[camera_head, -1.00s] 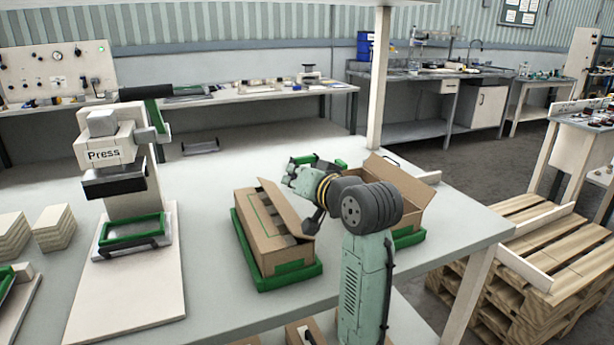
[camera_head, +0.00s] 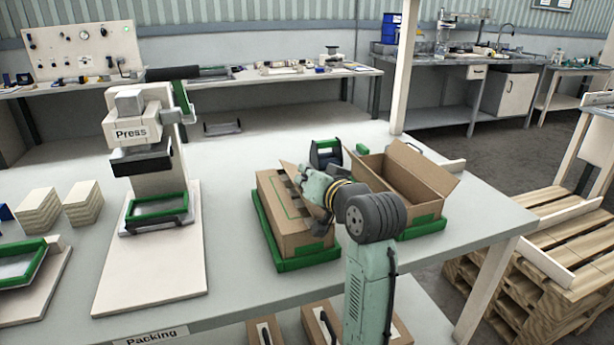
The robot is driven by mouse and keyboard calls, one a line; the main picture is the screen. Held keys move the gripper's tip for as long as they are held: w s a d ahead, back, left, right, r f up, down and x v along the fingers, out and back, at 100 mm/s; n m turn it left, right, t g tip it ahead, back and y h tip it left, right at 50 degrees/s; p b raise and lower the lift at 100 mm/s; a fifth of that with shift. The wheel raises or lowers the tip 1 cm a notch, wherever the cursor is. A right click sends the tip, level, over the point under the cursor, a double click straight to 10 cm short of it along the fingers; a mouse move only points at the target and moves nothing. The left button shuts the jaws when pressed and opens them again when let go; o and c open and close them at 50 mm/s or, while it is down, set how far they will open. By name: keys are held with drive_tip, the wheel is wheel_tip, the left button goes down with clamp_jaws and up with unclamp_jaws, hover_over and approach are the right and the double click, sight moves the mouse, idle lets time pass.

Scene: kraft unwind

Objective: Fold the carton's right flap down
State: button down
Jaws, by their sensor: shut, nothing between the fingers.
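A brown carton (camera_head: 278,228) with a green outline on its top stands in a green tray (camera_head: 309,257) in the middle of the table. Its left top flap lies flat. A tan piece of its right flap (camera_head: 289,169) shows raised at the far end; my gripper hides most of the rest, so I cannot tell its full angle. My gripper (camera_head: 321,224) is shut and empty, over the carton's right side with its fingers pointing down. I cannot tell whether it touches the flap.
A second carton (camera_head: 403,180) with raised flaps stands close on the right. A dark-and-green holder (camera_head: 325,154) is behind my gripper. The press (camera_head: 140,150) stands left, with clear table between it and the carton.

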drive_tip(key=shift+s+a+f+n+h, duration=0.2)
drive_tip(key=shift+a+n+h, duration=0.15)
drive_tip(key=shift+n, duration=0.15)
drive_tip(key=shift+s+a+f+n+h+b, duration=0.1)
drive_tip(key=shift+a+f+n+h+b, duration=0.15)
drive_tip(key=shift+n, duration=0.35)
drive_tip(key=shift+a+f+n+h+b, duration=0.1)
drive_tip(key=shift+a+f+n+b, duration=0.1)
drive_tip(key=shift+a+n+b, duration=0.3)
drive_tip(key=shift+f, duration=0.15)
drive_tip(key=shift+s+f, duration=0.1)
drive_tip(key=shift+p, duration=0.3)
